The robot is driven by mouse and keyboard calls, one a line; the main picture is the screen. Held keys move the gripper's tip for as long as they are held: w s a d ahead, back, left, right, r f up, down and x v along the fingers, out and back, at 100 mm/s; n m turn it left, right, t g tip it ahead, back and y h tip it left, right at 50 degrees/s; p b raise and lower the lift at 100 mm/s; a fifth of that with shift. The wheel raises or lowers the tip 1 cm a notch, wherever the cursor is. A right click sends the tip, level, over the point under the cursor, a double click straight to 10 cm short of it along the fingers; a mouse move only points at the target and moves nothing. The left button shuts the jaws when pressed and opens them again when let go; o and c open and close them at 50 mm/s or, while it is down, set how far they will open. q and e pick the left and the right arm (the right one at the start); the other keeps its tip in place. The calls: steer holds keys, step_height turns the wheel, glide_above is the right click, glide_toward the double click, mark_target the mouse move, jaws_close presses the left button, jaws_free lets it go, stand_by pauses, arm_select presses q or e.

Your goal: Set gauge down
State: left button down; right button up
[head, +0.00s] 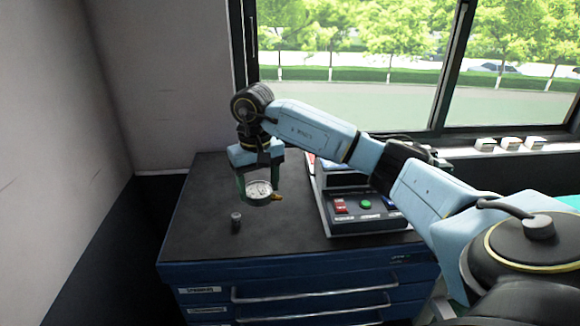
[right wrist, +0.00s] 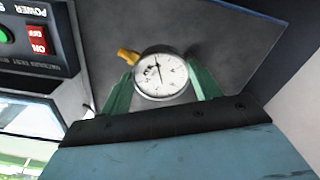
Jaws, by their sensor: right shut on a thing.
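The gauge (head: 259,190) is round with a white dial and a brass stem. In the head view it hangs below my right gripper (head: 259,180), over the dark cabinet top (head: 200,215). My right gripper is shut on the gauge. In the right wrist view the gauge (right wrist: 161,75) sits between the two green fingers (right wrist: 160,92), with its brass stem at the upper left. Whether the gauge touches the cabinet top cannot be told. My left gripper is not in view.
A small dark cylindrical part (head: 236,221) stands on the cabinet top, left of and nearer than the gauge. A control box (head: 365,208) with red and green buttons stands to the right. The cabinet top's left part is clear. A wall (head: 70,110) rises at the left.

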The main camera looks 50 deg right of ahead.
mark_target(263, 188)
steer(key=shift+w+d+r, duration=0.1)
steer(key=shift+d+r, duration=0.15)
steer(key=shift+d, duration=0.25)
steer(key=shift+d+f, duration=0.1)
steer(key=shift+f, duration=0.25)
step_height(263, 188, down, 9)
steer(key=shift+f+p, duration=0.1)
steer(key=shift+p, duration=0.3)
steer(key=o, duration=1.1)
steer(key=shift+f, duration=0.1)
step_height(263, 188, up, 12)
steer(key=shift+r+b, duration=0.2)
steer(key=shift+b, duration=0.25)
